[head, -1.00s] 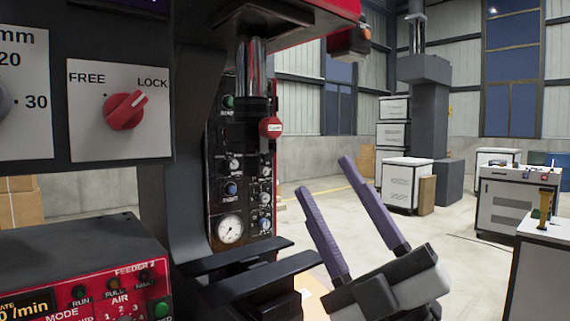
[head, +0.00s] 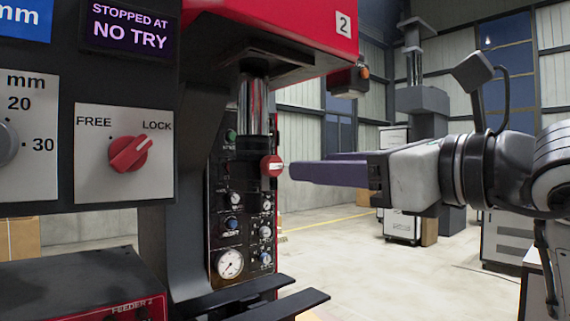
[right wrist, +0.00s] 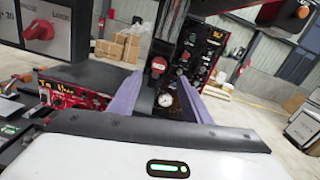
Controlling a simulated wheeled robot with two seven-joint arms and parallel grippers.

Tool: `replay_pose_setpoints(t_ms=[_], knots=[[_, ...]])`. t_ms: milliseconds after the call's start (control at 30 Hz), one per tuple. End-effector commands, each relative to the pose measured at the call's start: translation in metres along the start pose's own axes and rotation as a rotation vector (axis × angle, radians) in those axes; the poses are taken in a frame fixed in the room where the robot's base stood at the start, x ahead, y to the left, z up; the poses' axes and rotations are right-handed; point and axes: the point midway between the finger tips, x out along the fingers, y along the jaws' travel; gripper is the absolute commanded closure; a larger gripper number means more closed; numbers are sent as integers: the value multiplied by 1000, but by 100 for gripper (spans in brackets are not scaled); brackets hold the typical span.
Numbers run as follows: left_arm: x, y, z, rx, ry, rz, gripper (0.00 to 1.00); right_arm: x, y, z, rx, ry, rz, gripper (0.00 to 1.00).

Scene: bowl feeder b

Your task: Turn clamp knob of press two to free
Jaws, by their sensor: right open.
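The press (head: 300,25) is red and black with a "2" plate. A small round red knob (head: 272,166) sits on its ram below the steel cylinder. A larger red knob (head: 128,153) on a FREE/LOCK panel at left points to LOCK; it also shows in the right wrist view (right wrist: 39,30). I cannot tell from a label which is the clamp knob. My right gripper (head: 294,172) is open, level, with its purple fingertips close to the right of the ram knob. In the right wrist view, that knob (right wrist: 157,65) appears between the spread fingers. My left gripper is not in view.
A red feeder box (head: 80,275) stands at lower left. Black press arms (head: 265,300) jut out below my gripper. A gauge panel (head: 232,225) is behind the ram. Floor to the right is open, with cabinets (head: 402,227) farther back.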

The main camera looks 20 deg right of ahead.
Motion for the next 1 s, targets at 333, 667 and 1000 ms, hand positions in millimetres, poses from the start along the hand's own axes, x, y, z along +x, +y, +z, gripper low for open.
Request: replay_pose_setpoints(t_ms=[333,667,1000], knots=[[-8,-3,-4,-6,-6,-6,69,64,2,1,1,3,6,55],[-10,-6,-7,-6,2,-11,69,84,2,-1,0,0,4,55],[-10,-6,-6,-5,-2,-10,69,84,2,-1,0,0,5,82]])
